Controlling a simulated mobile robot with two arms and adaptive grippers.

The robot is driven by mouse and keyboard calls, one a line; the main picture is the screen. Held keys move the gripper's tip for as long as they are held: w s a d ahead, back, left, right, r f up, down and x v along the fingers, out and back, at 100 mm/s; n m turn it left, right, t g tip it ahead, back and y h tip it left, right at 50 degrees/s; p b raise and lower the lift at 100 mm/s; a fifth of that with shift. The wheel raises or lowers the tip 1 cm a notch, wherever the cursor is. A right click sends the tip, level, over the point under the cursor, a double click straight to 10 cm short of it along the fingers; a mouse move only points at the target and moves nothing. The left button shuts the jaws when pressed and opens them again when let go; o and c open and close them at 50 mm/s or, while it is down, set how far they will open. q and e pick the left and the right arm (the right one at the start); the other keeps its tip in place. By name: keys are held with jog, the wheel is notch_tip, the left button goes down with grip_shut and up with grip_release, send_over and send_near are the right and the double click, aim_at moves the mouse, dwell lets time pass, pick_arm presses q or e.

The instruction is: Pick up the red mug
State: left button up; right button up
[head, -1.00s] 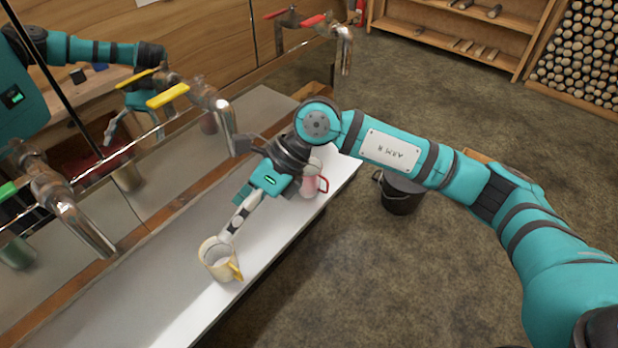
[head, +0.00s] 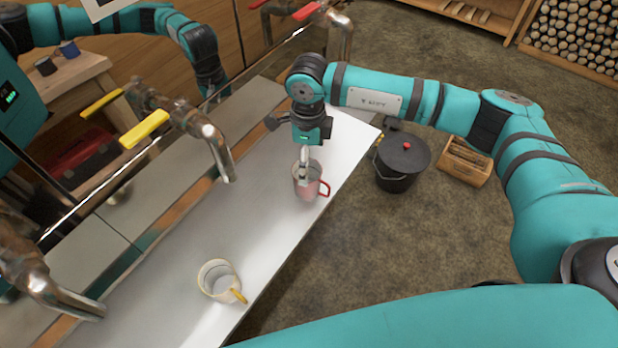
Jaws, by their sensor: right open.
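The red mug (head: 309,191), with a pale pinkish body and a red handle on its right, stands upright on the pale metal shelf (head: 182,248). My right gripper (head: 304,181) points down over it from above. The fingers overlap the mug's mouth and near side. I cannot tell whether they are inside the mug or straddle its wall. The gripper is open, and the mug rests on the shelf. A cream mug with a yellow handle (head: 219,281) stands apart, nearer on the shelf.
A tap with a yellow lever (head: 210,132) and another tap (head: 62,297) overhang the shelf's left side. A red-levered tap (head: 338,38) stands behind. Shiny panels reflect my body. A black lidded pot (head: 402,161) and a wooden crate (head: 466,161) stand on the floor right.

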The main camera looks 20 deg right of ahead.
aim_at(309, 180)
jog(key=f, duration=0.1)
jog(key=f+p, duration=0.1)
jog(key=f, duration=0.3)
jog(key=shift+w, duration=0.25)
notch_tip(309, 180, down, 2)
jog(key=shift+d+f+p, duration=0.15)
jog(key=shift+f+p, duration=0.05)
jog(key=shift+p, duration=0.8)
notch_tip(309, 180, down, 2)
jog(key=shift+w+f, duration=0.1)
jog(key=shift+f, duration=0.2)
jog(key=c, duration=0.9)
pick_arm(q)
jog(key=shift+t, duration=0.3)
jog(key=shift+w+d+r, duration=0.15)
jog(key=shift+w+r, duration=1.75)
pick_arm(e)
jog(key=c, duration=0.4)
